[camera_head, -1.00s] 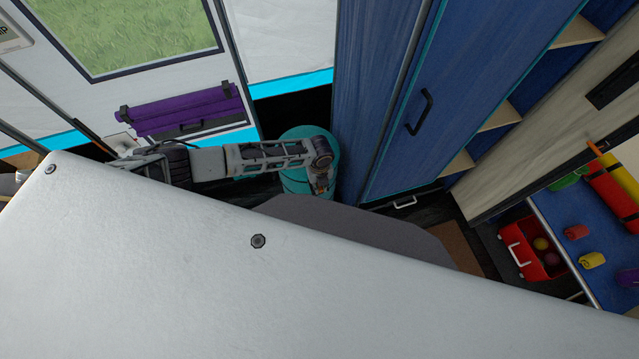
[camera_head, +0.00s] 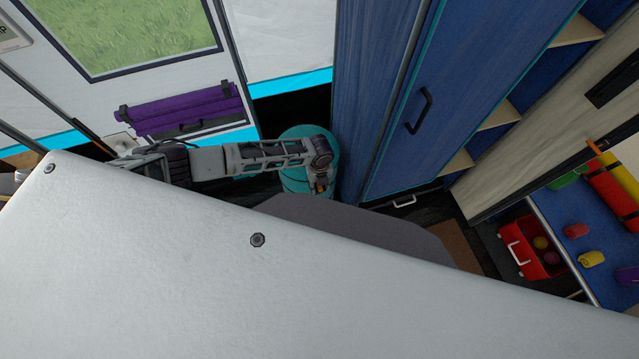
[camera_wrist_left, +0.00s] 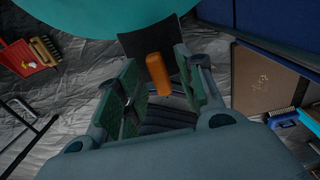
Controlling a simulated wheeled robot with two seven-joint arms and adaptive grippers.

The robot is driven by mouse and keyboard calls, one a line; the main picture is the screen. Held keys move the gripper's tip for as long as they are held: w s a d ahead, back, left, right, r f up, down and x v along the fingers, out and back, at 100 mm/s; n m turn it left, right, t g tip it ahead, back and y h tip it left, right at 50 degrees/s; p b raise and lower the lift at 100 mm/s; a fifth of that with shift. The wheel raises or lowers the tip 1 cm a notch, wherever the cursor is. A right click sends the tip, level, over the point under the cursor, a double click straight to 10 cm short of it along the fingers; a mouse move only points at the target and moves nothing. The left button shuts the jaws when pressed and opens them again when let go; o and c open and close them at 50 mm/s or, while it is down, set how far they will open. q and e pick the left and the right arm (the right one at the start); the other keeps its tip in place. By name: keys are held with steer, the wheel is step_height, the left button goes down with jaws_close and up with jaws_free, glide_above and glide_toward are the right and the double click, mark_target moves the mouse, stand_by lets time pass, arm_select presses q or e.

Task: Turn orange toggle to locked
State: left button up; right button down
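The orange toggle (camera_wrist_left: 157,73) is a short rounded orange block in the left wrist view. It stands in front of a dark plate (camera_wrist_left: 155,38) beside a teal round surface (camera_wrist_left: 90,18). My left gripper (camera_wrist_left: 160,62) is open, with one finger on each side of the toggle and visible gaps between. In the head view my left gripper (camera_head: 320,184) is small, in front of the teal round container (camera_head: 297,165), with a bit of orange showing at it. Whether the toggle is at locked cannot be told. My right gripper is not in view.
A tall blue cabinet (camera_head: 395,100) stands just right of the teal container. A blue table (camera_head: 560,215) and a red crate (camera_head: 532,250) are at the right.

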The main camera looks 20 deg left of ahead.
arm_select(q)
steer(key=shift+r, duration=1.4)
step_height(320, 180, up, 9)
steer(key=shift+d, duration=0.1)
